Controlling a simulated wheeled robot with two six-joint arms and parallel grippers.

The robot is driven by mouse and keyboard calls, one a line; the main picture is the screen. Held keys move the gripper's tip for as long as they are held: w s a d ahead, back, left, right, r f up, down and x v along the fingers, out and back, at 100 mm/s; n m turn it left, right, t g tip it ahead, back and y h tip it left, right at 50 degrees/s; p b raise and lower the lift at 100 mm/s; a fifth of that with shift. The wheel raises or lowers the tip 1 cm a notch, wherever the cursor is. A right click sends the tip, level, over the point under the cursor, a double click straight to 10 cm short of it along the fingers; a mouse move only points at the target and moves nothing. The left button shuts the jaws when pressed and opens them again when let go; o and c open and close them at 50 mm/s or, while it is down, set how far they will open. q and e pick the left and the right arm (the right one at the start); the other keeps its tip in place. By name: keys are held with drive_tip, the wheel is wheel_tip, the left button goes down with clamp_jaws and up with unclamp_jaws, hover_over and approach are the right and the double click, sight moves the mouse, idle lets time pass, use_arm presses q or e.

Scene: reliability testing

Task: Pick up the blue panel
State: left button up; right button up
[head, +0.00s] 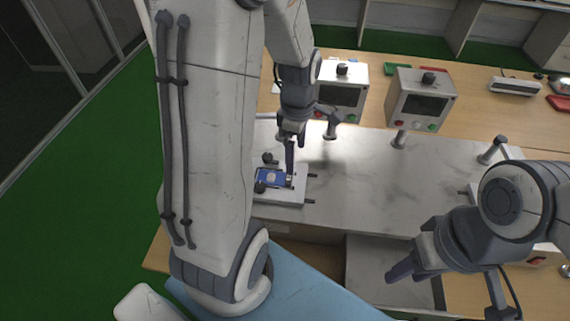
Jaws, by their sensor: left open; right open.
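The blue panel (269,176) lies in a light-coloured fixture (289,196) at the left of the grey metal worktop, with a pale round mark on it. My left gripper (290,178) points down at the panel's right end. Its jaws are open, and I cannot tell whether they touch the panel. My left arm hides the area left of the fixture. My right gripper (440,285) is open and empty over the front right, far from the panel.
Two boxes with dark screens, one on the left (342,92) and one on the right (420,100), stand behind the worktop (365,190). The middle of the worktop is clear. A grey tray (375,268) lies in front.

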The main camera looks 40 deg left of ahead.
sight(289, 177)
use_arm(q)
drive_tip(key=f, duration=0.1)
drive_tip(key=a+f+n, duration=0.1)
drive_tip(key=f, duration=0.1)
drive_tip(key=a+f+n, duration=0.1)
drive_tip(key=f, duration=0.1)
drive_tip(key=shift+a, duration=0.2)
drive_tip(key=shift+w+d+f+p, duration=0.15)
drive_tip(key=shift+f+p, duration=0.25)
drive_tip(key=shift+f, duration=1.05)
drive_tip(key=shift+w+f+p, duration=0.1)
drive_tip(key=shift+f+p, duration=0.25)
drive_tip(key=shift+f, duration=1.1)
drive_tip(key=c, duration=1.4)
